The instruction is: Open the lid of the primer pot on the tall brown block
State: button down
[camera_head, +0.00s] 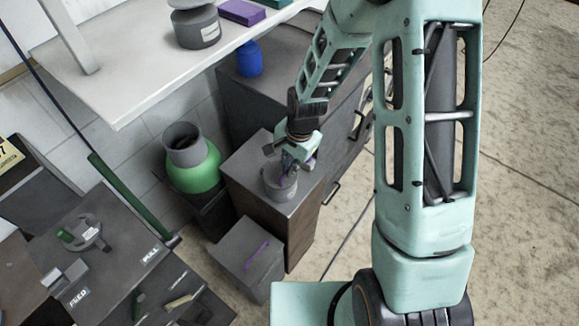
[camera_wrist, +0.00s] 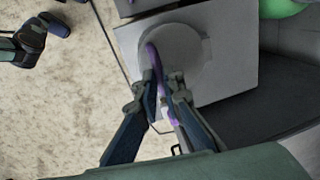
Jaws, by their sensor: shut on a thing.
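The primer pot (camera_head: 279,184) is a small grey round pot on top of the tall brown block (camera_head: 300,215), whose top is grey. My gripper (camera_head: 291,167) reaches down to the pot from above. In the wrist view the pot (camera_wrist: 188,55) is a pale round shape, with a curved purple handle (camera_wrist: 153,60) along its left side. My gripper's fingers (camera_wrist: 162,92) are shut on the purple handle. The fingers hide part of the handle, and I cannot tell whether the lid is raised.
A lower grey box with a purple strip (camera_head: 257,255) stands in front of the block. A green container with a grey collar (camera_head: 195,170) is to its left. Dark drawers (camera_head: 345,130) stand behind, and a white shelf (camera_head: 120,75) hangs upper left. Open floor lies right.

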aim_at(281, 174)
jog(key=shift+w+a+r+g+h, duration=0.65)
jog(key=shift+a+r+g+h, duration=0.15)
jog(key=shift+r+h, duration=0.25)
jog(key=shift+w+a+r, duration=0.2)
jog(key=shift+a+r, duration=0.05)
jog(key=shift+a, duration=0.05)
jog(key=w+a+r+b, duration=0.1)
jog(key=w+a, duration=0.2)
jog(key=a, duration=0.2)
jog(key=shift+w+r+b, duration=0.15)
jog(key=shift+r+b, duration=0.1)
jog(key=shift+b, duration=0.1)
jog(key=c, duration=2.7)
grip_release()
jog(key=shift+w+a, duration=0.1)
jog(key=shift+c, duration=0.2)
jog(key=o, duration=0.5)
jog(key=shift+o, duration=1)
jog(key=shift+w+f, duration=0.15)
